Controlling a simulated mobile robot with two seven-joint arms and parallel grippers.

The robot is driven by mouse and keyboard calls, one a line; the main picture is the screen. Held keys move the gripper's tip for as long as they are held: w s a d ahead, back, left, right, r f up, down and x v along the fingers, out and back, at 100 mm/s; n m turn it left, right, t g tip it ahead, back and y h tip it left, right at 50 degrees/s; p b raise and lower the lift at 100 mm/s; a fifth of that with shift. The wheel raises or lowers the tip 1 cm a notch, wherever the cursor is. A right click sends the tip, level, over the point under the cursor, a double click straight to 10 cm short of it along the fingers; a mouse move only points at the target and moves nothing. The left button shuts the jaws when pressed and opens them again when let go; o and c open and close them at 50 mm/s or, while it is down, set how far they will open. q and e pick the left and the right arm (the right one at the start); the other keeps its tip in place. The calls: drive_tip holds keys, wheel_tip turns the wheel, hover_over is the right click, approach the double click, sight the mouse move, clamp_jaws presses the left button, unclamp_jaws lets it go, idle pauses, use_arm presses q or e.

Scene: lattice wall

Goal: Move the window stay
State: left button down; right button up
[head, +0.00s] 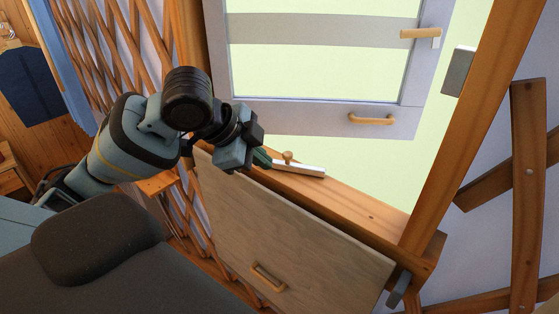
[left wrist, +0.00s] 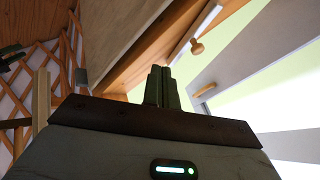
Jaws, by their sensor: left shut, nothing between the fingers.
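The window stay (head: 302,169) is a pale bar with a small wooden knob (head: 288,157) on the wooden sill, below the open window sash (head: 300,107). In the left wrist view the stay (left wrist: 188,32) runs along the timber at the top, with its knob (left wrist: 197,47) standing out. My left gripper (head: 262,158) is shut and empty, its dark green fingertips close to the stay's left end. Whether they touch it I cannot tell. In the left wrist view the fingers (left wrist: 162,88) are together, the knob beyond them to the upper right. My right gripper is not in view.
The sash carries a wooden handle (head: 372,120) low down and another handle (head: 420,33) at its right. A pale panel (head: 290,225) with a wooden pull (head: 268,278) hangs below the sill. Lattice wall (head: 130,40) stands behind my left arm. The sill's right part is clear.

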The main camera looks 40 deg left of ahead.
use_arm(q)
drive_tip(key=x, duration=0.9)
drive_tip(key=w, duration=0.3)
drive_tip(key=shift+a+f, duration=0.1)
drive_tip(key=shift+a, duration=0.3)
drive_tip(key=shift+w+a, duration=0.2)
drive_tip(key=shift+w, duration=0.35)
